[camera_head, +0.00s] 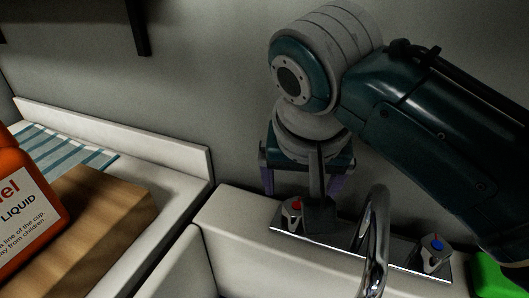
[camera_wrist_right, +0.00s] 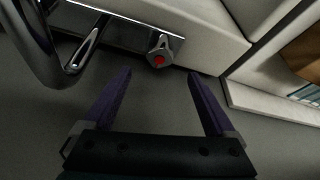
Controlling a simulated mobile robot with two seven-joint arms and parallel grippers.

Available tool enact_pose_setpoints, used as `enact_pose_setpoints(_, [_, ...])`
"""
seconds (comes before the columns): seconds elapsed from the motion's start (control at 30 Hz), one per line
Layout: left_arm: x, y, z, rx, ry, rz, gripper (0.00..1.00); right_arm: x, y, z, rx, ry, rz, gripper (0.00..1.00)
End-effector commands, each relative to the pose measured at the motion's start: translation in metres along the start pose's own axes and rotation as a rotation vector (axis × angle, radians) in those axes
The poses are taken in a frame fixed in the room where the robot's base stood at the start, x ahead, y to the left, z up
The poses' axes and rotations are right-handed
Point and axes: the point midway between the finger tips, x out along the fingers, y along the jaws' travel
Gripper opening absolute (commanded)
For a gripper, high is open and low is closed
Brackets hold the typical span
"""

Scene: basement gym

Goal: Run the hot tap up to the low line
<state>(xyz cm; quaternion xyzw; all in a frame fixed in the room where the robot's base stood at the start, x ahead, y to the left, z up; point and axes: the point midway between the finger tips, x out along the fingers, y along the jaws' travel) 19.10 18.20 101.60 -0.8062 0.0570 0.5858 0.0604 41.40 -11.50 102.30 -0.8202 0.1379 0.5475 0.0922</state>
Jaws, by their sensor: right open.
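The hot tap knob (camera_head: 293,211), chrome with a red mark, stands at the left end of the chrome tap plate (camera_head: 340,241). It also shows near the top middle of the right wrist view (camera_wrist_right: 160,52). My right gripper (camera_head: 301,194) is open and empty. Its purple fingers, also in the wrist view (camera_wrist_right: 160,73), point toward the red-marked knob, which lies just beyond the gap between their tips. I see no contact. The curved chrome spout (camera_head: 375,235) is right of the knob. No low line and no water are visible. My left gripper is out of view.
The blue-marked knob (camera_head: 435,248) is at the plate's right end, near a green object (camera_head: 492,277). Left of the white sink (camera_head: 232,222), a counter holds a wooden block (camera_head: 92,222), an orange liquid bottle (camera_head: 22,205) and a striped cloth (camera_head: 62,147). A grey wall is close behind.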

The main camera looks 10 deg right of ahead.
Motion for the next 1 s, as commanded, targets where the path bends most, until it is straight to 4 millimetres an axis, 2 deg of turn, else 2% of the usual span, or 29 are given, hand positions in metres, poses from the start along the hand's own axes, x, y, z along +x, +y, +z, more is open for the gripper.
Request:
enact_pose_setpoints(0.3, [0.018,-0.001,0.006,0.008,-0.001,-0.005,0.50,0.059,0.001,0.002,-0.001,-0.002,0.002,0.91])
enact_pose_setpoints(0.5, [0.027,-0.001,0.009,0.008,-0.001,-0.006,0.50,0.083,0.001,0.001,-0.001,0.000,0.001,0.91])
enact_pose_setpoints(0.9, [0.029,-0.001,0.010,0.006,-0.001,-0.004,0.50,0.090,0.001,0.001,-0.002,-0.001,-0.001,0.91])
enact_pose_setpoints(1.0, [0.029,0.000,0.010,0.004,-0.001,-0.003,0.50,0.090,0.001,0.000,-0.002,-0.001,-0.001,0.81])
